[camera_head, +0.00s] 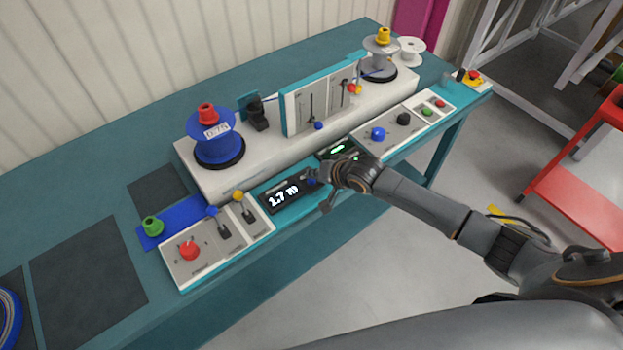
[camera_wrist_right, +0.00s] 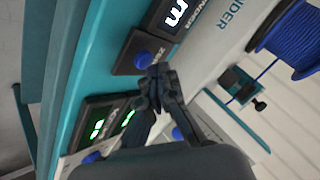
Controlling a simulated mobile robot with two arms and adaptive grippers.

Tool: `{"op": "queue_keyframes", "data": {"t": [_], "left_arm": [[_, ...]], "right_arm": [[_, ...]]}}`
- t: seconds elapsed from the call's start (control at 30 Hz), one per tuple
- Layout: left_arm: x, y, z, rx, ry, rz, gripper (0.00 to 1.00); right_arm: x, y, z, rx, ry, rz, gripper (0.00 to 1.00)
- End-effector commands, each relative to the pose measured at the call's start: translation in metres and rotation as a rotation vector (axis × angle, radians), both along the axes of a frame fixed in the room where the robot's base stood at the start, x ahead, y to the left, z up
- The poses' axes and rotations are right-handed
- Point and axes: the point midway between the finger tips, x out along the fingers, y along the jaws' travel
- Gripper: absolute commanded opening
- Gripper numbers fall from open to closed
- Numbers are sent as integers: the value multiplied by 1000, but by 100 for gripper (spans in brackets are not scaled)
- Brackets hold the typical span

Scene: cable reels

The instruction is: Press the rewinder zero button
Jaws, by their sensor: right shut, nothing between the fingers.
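The rewinder display (camera_head: 284,195) reads 1.7 m on the front of the bench machine, and part of it shows in the right wrist view (camera_wrist_right: 175,13). The blue zero button (camera_wrist_right: 142,60) sits on the same dark panel beside the digits; in the head view the blue button (camera_head: 311,182) is partly hidden by my gripper. My right gripper (camera_wrist_right: 157,84) is shut and empty, its fingertips close beside the button. I cannot tell whether they touch it. My left gripper is in neither view.
A control panel with a red knob (camera_head: 189,249) and levers is left. A blue cable reel (camera_head: 214,138) and a grey reel (camera_head: 380,62) stand on the machine. A red cart (camera_head: 580,165) is at right.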

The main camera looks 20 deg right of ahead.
Motion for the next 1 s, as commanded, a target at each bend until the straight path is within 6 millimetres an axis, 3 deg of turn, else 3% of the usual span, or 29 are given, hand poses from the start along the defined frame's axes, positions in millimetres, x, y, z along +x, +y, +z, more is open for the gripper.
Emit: {"op": "queue_keyframes", "data": {"t": [1.0], "left_arm": [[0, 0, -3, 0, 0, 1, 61]], "right_arm": [[0, 1, -8, 2, -1, 0, 0]]}}
